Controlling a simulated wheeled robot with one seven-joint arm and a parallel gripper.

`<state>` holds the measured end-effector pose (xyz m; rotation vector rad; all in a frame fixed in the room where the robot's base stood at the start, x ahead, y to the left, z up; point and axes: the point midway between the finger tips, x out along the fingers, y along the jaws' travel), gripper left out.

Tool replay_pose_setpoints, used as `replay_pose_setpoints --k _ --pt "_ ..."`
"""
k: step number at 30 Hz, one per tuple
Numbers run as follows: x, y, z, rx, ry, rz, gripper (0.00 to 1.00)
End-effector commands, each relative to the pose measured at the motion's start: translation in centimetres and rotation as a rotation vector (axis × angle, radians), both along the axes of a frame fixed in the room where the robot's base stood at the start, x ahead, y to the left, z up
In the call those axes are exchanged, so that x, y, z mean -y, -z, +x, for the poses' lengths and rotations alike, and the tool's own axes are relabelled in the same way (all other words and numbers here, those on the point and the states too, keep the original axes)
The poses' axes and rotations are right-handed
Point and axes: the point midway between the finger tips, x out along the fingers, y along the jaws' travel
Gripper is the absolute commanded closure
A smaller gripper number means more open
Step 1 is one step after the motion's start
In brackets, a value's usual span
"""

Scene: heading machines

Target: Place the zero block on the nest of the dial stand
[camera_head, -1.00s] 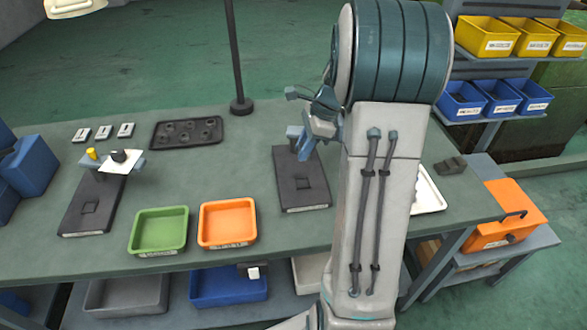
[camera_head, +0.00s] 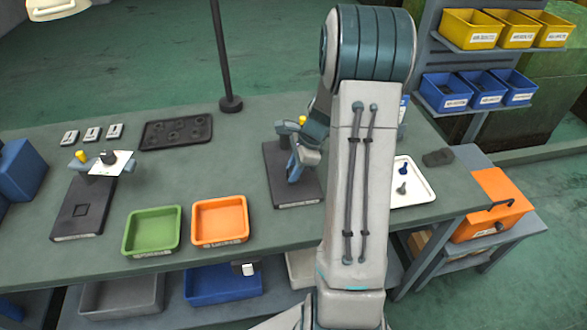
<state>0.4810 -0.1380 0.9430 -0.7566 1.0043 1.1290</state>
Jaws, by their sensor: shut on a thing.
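The dial stand at mid-table has a flat dark base (camera_head: 308,190), a post and a yellow knob (camera_head: 302,120). My gripper (camera_head: 293,176) is low over the middle of this base, pointing down, beside the post. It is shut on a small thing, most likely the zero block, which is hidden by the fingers. The nest is hidden behind my gripper, and I cannot tell whether the held thing touches it. A second dial stand (camera_head: 70,224) at the left has an open square nest (camera_head: 80,210), a yellow knob and a white card (camera_head: 122,160).
A green bin (camera_head: 152,252) and an orange bin (camera_head: 219,242) stand at the front edge. A dark tray (camera_head: 205,143) and several small grey pieces (camera_head: 92,134) lie behind. A white tray (camera_head: 420,189) with dark parts is right of my arm. A lamp pole (camera_head: 222,60) rises at the back.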

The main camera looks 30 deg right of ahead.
Motion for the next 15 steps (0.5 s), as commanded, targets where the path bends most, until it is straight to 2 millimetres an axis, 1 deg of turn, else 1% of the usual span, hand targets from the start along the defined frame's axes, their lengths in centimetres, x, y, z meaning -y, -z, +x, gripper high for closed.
replay_pose_setpoints --k 4,5,6,7,15 --pt "0.0 0.44 0.02 0.0 0.0 0.0 1.0" --pt "0.0 0.32 0.01 0.0 0.0 0.0 0.66" --pt "0.0 0.3 0.01 0.0 0.0 0.0 0.55" --pt "0.0 0.3 0.0 0.0 0.0 0.0 0.53" --pt "0.0 0.19 0.01 0.0 0.0 0.0 0.53"
